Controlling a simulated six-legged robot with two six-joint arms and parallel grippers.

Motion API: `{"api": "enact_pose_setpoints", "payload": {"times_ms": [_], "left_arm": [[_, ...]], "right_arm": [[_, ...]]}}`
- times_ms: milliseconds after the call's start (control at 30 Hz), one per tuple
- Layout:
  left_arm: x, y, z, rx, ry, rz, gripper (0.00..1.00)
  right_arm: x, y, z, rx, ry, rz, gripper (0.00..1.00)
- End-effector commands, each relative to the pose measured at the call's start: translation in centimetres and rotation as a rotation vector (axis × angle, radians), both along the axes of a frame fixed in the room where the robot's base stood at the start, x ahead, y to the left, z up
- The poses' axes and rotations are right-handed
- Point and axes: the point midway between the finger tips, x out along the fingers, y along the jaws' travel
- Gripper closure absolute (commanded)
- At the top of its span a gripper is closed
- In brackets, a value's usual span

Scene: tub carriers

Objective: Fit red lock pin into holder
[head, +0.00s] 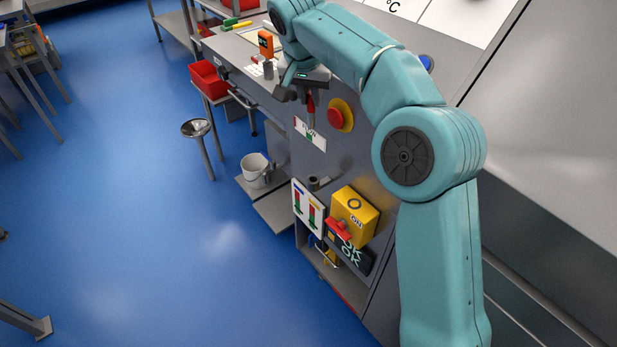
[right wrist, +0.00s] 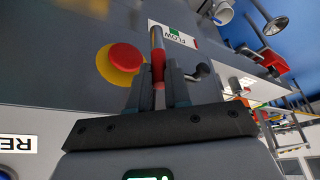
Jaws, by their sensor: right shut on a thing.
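The red lock pin (head: 311,104) is between the fingers of my right gripper (head: 310,90), in front of the grey machine panel. In the right wrist view, the right gripper (right wrist: 160,88) is shut on the pin's red part (right wrist: 158,66). A bare metal shaft sticks out past the fingertips toward the FLOW label. A small dark grey cup-like socket (head: 316,183) sits lower on the panel, apart from the pin. I cannot tell for certain whether it is the holder. My left gripper is not in view.
A red button on a yellow disc (head: 341,115) is close beside the right gripper. A yellow switch box (head: 356,214) with a red handle is lower on the panel. A white bucket (head: 256,170) stands on a low shelf. Blue floor lies open to the left.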

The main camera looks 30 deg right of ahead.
Motion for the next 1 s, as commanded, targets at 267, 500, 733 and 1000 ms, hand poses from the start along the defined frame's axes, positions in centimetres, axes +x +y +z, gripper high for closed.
{"api": "enact_pose_setpoints", "payload": {"times_ms": [267,500,733,1000], "left_arm": [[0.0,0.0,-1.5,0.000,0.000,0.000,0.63],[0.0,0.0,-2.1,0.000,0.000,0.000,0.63],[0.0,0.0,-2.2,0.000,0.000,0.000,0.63],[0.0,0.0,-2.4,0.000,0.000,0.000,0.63]], "right_arm": [[-0.6,-0.7,-6.5,0.000,0.005,-0.009,1.00],[-0.6,-0.6,-13.0,0.000,0.005,-0.010,1.00],[-0.3,-0.5,-15.9,-0.001,0.000,-0.010,1.00],[-0.1,-0.5,-19.9,-0.001,0.001,-0.009,1.00]]}}
